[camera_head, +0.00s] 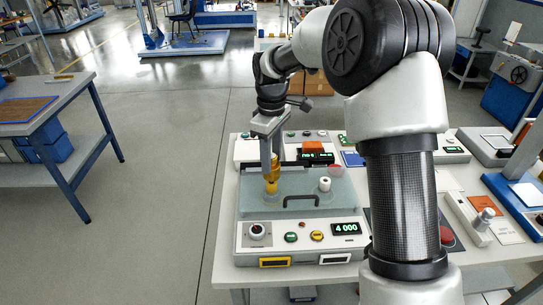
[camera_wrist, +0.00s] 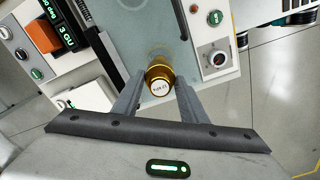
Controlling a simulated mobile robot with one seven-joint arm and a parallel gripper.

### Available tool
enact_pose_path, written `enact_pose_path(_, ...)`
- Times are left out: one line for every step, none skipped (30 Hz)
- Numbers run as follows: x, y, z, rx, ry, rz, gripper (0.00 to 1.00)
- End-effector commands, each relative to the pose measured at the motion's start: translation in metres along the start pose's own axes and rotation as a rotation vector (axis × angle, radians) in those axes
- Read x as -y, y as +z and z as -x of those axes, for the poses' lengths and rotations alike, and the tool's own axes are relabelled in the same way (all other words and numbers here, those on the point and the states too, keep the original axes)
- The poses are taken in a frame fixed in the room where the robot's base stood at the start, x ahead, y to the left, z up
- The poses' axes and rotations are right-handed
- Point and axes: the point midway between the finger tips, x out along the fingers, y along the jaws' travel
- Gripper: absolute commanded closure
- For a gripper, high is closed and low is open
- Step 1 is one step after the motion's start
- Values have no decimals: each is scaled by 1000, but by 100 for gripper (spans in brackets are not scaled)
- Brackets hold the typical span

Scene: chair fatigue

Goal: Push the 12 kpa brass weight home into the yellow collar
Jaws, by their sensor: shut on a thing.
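My gripper (camera_head: 270,158) points down over the teal plate of the front tester, shut on the brass weight (camera_head: 275,170). In the wrist view, the weight (camera_wrist: 159,84) sits between the two fingers (camera_wrist: 158,90), its white printed label facing the camera; the print is too small to read surely. The yellow collar (camera_head: 271,188) is on the plate directly below the weight in the head view. In the wrist view only a faint yellowish ring edge (camera_wrist: 157,52) shows beyond the weight. How deep the weight sits in the collar cannot be told.
The front tester (camera_head: 290,243) has a knob, buttons and a display reading 4 000. A white cylinder (camera_head: 324,184) stands on the plate right of the collar, and a dark handle (camera_head: 301,198) lies in front. More instruments stand behind; open floor lies left.

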Motion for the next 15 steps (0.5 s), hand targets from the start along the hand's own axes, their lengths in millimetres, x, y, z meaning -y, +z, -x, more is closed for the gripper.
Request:
enact_pose_path(-1, 0, 0, -2, 2, 0, 81)
enact_pose_path(-1, 0, -1, -2, 2, 0, 81)
enact_pose_path(-1, 0, -2, -2, 3, 0, 81)
enact_pose_path(-1, -1, -2, -2, 3, 0, 81)
enact_pose_path(-1, -1, -3, -2, 3, 0, 81)
enact_pose_path(-1, -1, -4, -2, 3, 0, 81)
enact_pose_path(-1, -1, -5, -2, 3, 0, 81)
enact_pose_path(-1, -1, -6, -2, 3, 0, 81)
enact_pose_path(-1, -1, -6, -2, 3, 0, 81)
enact_pose_path(-1, -1, -7, -2, 3, 0, 81)
enact_pose_path(-1, -1, -8, -2, 3, 0, 81)
enact_pose_path(-1, -1, -9, -2, 3, 0, 81)
enact_pose_path(-1, -1, -9, -2, 3, 0, 81)
enact_pose_path(-1, -1, -10, -2, 3, 0, 81)
enact_pose_path(-1, -1, -11, -2, 3, 0, 81)
